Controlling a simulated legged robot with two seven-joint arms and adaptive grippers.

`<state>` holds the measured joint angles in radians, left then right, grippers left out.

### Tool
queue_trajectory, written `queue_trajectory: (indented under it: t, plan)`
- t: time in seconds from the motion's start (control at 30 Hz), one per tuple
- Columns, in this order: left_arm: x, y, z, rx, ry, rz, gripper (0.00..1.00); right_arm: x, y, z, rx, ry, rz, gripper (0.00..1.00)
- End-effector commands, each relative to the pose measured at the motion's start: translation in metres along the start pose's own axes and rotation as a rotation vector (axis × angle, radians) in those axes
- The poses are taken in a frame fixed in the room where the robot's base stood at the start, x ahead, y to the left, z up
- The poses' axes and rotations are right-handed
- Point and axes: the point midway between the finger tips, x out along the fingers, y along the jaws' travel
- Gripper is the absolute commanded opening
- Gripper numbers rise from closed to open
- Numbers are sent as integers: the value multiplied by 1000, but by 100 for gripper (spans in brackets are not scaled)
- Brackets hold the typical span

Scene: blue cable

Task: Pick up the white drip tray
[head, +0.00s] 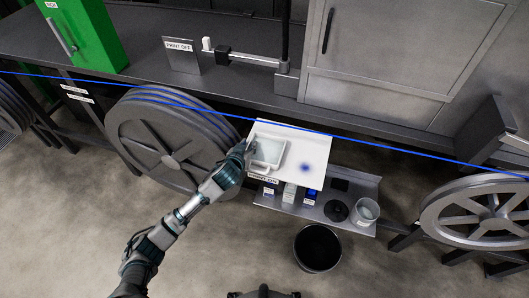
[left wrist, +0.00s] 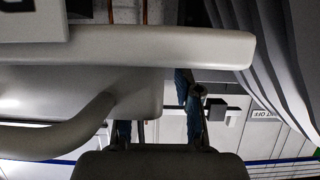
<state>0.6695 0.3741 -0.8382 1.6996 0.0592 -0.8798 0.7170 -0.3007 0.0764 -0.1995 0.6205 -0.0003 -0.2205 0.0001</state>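The white drip tray (head: 282,146) is a shallow, rounded rectangle with a pale grey inside and a small handle at its near side. It lies on the left part of a white board (head: 318,150). My left gripper (head: 248,148) is at the tray's left edge. In the left wrist view the tray (left wrist: 150,48) fills the upper left, with its curved handle at lower left. The left gripper's fingers (left wrist: 158,125) stand apart; the tray's body partly hides one. I cannot tell whether they touch the tray. My right gripper is not in view.
A blue cable (head: 400,149) runs across the scene above the board. A large grey reel (head: 170,150) stands left of it. A lower shelf holds a clear cup (head: 366,210) and small items. A black bin (head: 318,248) stands on the floor, with free floor around it.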

Motion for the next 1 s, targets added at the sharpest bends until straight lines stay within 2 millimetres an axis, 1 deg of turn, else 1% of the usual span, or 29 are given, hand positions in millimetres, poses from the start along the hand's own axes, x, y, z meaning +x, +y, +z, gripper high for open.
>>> queue_trajectory:
  t: [0.2,0.27,0.3,0.33,0.77,0.87,1.0]
  plan:
    - [0,0,0,-1,1,1,33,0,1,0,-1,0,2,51]
    - [1,0,0,-1,1,1,18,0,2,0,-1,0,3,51]
    - [1,-1,0,-1,1,1,8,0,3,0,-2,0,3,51]
    - [1,-1,0,-1,1,1,1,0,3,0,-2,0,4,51]
    - [0,-1,-1,-1,1,0,0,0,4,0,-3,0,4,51]
    - [-1,0,-4,-2,2,0,0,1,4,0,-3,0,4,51]
    - [-6,0,-17,-3,4,2,0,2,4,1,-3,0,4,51]
